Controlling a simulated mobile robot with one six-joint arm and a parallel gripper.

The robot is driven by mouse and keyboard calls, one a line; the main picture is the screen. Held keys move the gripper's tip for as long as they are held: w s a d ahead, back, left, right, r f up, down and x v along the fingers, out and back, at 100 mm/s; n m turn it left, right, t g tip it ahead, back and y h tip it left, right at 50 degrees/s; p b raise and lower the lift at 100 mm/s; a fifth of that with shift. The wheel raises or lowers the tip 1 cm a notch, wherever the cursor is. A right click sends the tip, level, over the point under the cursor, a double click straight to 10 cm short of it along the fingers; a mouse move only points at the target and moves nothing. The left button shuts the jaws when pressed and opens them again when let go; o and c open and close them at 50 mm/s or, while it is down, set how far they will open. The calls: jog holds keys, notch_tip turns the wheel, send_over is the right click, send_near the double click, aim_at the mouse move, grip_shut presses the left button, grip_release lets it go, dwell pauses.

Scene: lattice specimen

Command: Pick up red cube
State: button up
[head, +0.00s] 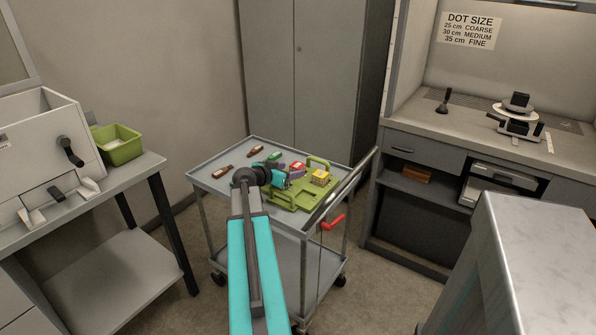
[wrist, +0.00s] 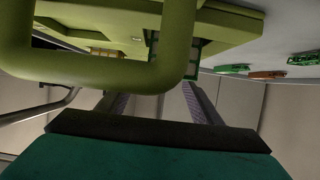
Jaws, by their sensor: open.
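A red block (head: 297,167), which looks like the red cube, sits on the green tray (head: 290,203) on the grey cart in the head view. It is small there and partly hidden, and I cannot make it out in the wrist view. A yellow block (head: 320,177) is on the tray to its right. My gripper (wrist: 156,92) is open, its two fingers apart in the wrist view. A thick green tray handle (wrist: 100,72) crosses in front of the fingers and hides part of them. In the head view my wrist is over the tray's left side.
The cart (head: 216,165) also bears small brown and green items, such as a brown one (head: 222,172) at the left. The tray's far handle (head: 318,162) rises behind the yellow block. A grey cabinet (head: 300,70) stands behind, and a counter (head: 460,125) is at the right.

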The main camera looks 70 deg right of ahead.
aim_at(294, 168)
dwell(0.3)
jog(key=shift+w+p+x, duration=0.15)
jog(key=shift+p+x, duration=0.15)
jog(key=shift+x, duration=0.7)
jog(key=shift+w+p+x, duration=0.2)
jog(key=shift+p+x, duration=0.05)
jog(key=shift+x, duration=0.75)
jog(key=shift+s+d+f, duration=0.2)
jog(key=shift+s+d, duration=0.05)
jog(key=shift+d, duration=0.35)
jog(key=c, duration=1.1)
jog(key=shift+c, duration=0.2)
jog(key=shift+r, duration=0.15)
jog(key=shift+r+b, duration=0.3)
jog(key=shift+r, duration=4.6)
